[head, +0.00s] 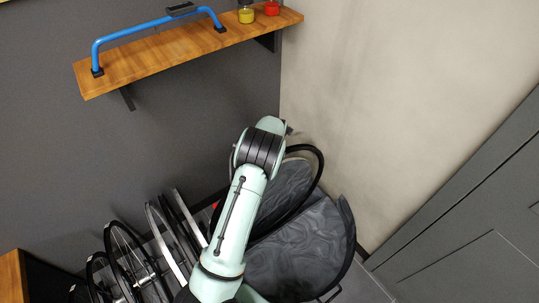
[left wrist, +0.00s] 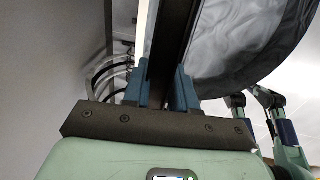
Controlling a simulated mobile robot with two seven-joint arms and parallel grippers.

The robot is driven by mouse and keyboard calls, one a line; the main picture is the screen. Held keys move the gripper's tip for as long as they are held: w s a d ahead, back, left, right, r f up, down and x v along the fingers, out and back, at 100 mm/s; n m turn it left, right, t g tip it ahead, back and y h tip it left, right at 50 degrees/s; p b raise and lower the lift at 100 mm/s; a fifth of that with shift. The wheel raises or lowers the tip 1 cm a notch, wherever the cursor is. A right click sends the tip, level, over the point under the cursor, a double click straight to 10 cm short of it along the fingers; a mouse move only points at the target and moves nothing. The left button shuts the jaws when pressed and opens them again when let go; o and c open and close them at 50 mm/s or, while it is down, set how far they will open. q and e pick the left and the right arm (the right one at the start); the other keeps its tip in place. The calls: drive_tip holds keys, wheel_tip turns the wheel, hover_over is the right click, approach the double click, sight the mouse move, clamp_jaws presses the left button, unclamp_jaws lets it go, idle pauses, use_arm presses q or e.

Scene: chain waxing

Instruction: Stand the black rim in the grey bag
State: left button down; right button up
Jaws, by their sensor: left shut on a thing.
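The black rim (head: 321,167) shows as a dark curved band at the grey bag, partly hidden behind my left arm. The grey bag (head: 305,252) stands against the wall with dark, swirled fabric panels and its mouth spread. The rim's lower part is hidden, so I cannot tell whether it rests on the bag's bottom. In the left wrist view my left gripper (left wrist: 168,92) is shut on the rim (left wrist: 173,35), a dark upright bar between its blue fingers. The bag's grey fabric (left wrist: 240,45) is just right of it. In the head view my arm hides the left gripper. My right gripper is not in view.
Several wheels (head: 120,250) stand in a row left of the bag. A wooden shelf (head: 150,70) above holds a blue bar (head: 150,24), a yellow jar (head: 246,16) and a red jar (head: 271,8). A grey panelled door (head: 470,230) is at the right.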

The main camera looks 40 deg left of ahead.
use_arm(q)
wheel_tip(320, 180, down, 18)
drive_tip(key=b, duration=0.4)
drive_tip(key=shift+r, duration=0.25)
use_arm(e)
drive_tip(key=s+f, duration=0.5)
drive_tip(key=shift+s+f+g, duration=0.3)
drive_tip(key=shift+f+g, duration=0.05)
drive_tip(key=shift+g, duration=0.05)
use_arm(q)
drive_tip(key=shift+f, duration=0.3)
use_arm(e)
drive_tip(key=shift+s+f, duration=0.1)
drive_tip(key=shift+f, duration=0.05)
use_arm(q)
drive_tip(key=shift+a, duration=0.2)
drive_tip(key=shift+w+a, duration=0.2)
drive_tip(key=shift+a, duration=0.25)
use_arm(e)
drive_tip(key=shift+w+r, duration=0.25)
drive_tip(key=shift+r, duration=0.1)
use_arm(q)
drive_tip(key=shift+a, duration=0.25)
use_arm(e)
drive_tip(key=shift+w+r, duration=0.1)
use_arm(q)
drive_tip(key=c, duration=0.8)
unclamp_jaws()
drive_tip(key=shift+r, duration=0.1)
